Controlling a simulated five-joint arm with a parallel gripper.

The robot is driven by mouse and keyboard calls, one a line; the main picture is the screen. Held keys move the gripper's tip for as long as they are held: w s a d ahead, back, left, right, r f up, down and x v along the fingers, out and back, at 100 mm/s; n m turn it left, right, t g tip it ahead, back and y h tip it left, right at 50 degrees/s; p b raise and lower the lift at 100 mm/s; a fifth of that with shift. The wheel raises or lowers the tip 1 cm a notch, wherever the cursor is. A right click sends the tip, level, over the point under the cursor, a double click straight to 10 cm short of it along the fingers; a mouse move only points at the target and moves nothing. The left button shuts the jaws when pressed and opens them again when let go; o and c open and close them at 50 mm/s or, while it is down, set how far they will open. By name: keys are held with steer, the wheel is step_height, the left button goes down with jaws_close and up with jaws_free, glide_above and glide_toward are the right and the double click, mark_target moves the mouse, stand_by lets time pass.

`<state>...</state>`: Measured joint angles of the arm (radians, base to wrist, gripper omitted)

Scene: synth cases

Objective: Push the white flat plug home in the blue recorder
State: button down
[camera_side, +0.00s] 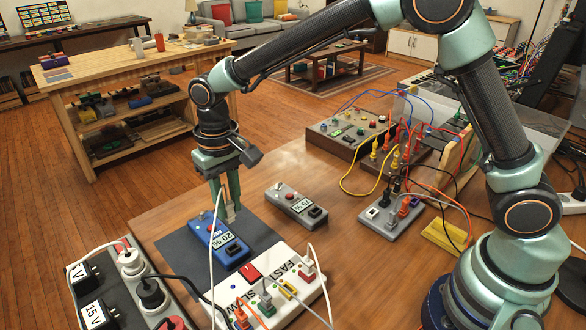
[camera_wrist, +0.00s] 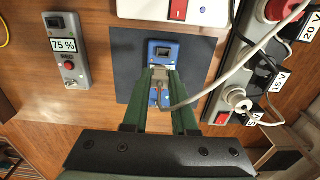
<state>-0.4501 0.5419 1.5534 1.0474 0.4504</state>
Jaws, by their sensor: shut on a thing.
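The blue recorder (camera_side: 228,251) lies on a dark grey mat (camera_side: 180,247), with a "20 %" label and a dark switch on top. It also shows in the wrist view (camera_wrist: 176,53), partly hidden by my fingers. My gripper (camera_side: 231,218) points down at the recorder's far end in the side view. In the wrist view my gripper (camera_wrist: 160,78) is shut on the flat plug (camera_wrist: 159,76), a small pale piece between the fingertips. A white cable (camera_wrist: 207,90) runs from there to the upper right. How deep the plug sits in the recorder is hidden.
A grey "75 %" box (camera_side: 297,203) lies right of the mat. A white FAST/SLOW panel (camera_side: 262,318) with plugs stands in front. A power strip (camera_side: 135,290) with adapters is at the front left. Cabled boxes (camera_side: 352,130) stand behind.

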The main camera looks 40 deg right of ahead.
steer(key=shift+a+f, duration=0.1)
steer(key=shift+a, duration=0.25)
steer(key=shift+f, duration=2.8)
steer(key=shift+f, duration=1.05)
steer(key=c, duration=0.6)
jaws_free()
